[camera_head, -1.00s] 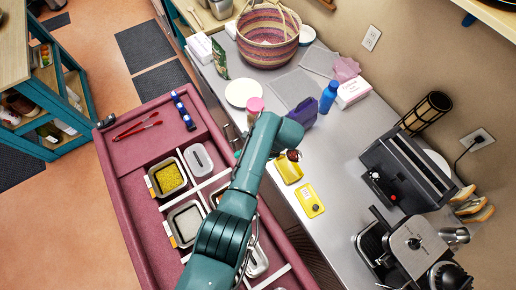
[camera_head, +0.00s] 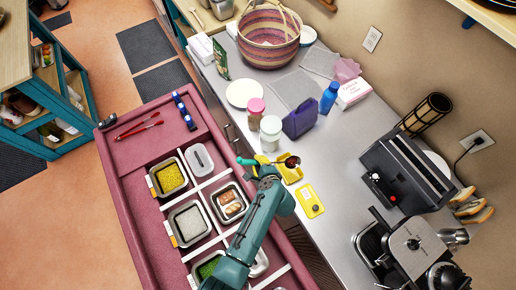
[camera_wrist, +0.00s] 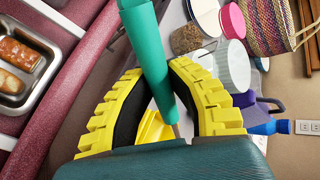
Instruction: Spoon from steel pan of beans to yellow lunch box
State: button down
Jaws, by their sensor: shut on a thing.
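My gripper (camera_head: 264,168) is shut on the teal handle of a spoon, and the handle also shows between the yellow ridged fingers in the wrist view (camera_wrist: 160,85). The spoon's bowl (camera_head: 292,161) looks dark reddish-brown and is at the far right end of the handle, over or just beside the back edge of the open yellow lunch box (camera_head: 293,177). Its exact height is unclear. The lunch box is on the steel counter and is partly seen behind the fingers in the wrist view (camera_wrist: 153,128). I cannot make out the pan of beans; my arm covers part of the pan area.
A yellow lid (camera_head: 310,202) lies on the counter in front of the box. A white jar (camera_head: 270,133), a pink-lidded jar (camera_head: 256,112) and a purple container (camera_head: 299,119) stand behind. Pans of corn (camera_head: 170,178), white grains (camera_head: 188,223) and loaves (camera_head: 231,204) sit left.

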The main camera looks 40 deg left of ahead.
jog(key=shift+f+t+y+b, duration=0.45)
jog(key=shift+t+b, duration=0.35)
jog(key=shift+b, duration=0.35)
jog(key=m+t+y+b, duration=0.1)
jog(key=t+b, duration=0.1)
jog(key=b, duration=0.2)
jog(key=shift+s+f, duration=0.1)
jog(key=shift+f, duration=0.05)
jog(key=t+y+b, duration=0.1)
jog(key=t+b, duration=0.2)
jog(key=b, duration=0.6)
jog(key=shift+s+f+m, duration=0.1)
jog(key=shift+f+m, duration=0.05)
jog(key=shift+m, duration=0.25)
jog(key=t+y+b, duration=0.1)
jog(key=t+b, duration=0.1)
jog(key=b, duration=0.5)
jog(key=shift+f+m, duration=0.15)
jog(key=shift+m, duration=0.25)
jog(key=shift+r+p, duration=0.55)
jog(key=shift+r, duration=0.15)
jog(key=shift+r+p, duration=0.2)
jog(key=shift+p, duration=0.6)
jog(key=shift+g+p, duration=0.5)
jog(key=shift+p, duration=0.65)
jog(key=shift+r+n+g+p, duration=0.1)
jog(key=shift+n+g+p, duration=0.2)
jog(key=shift+p, duration=0.75)
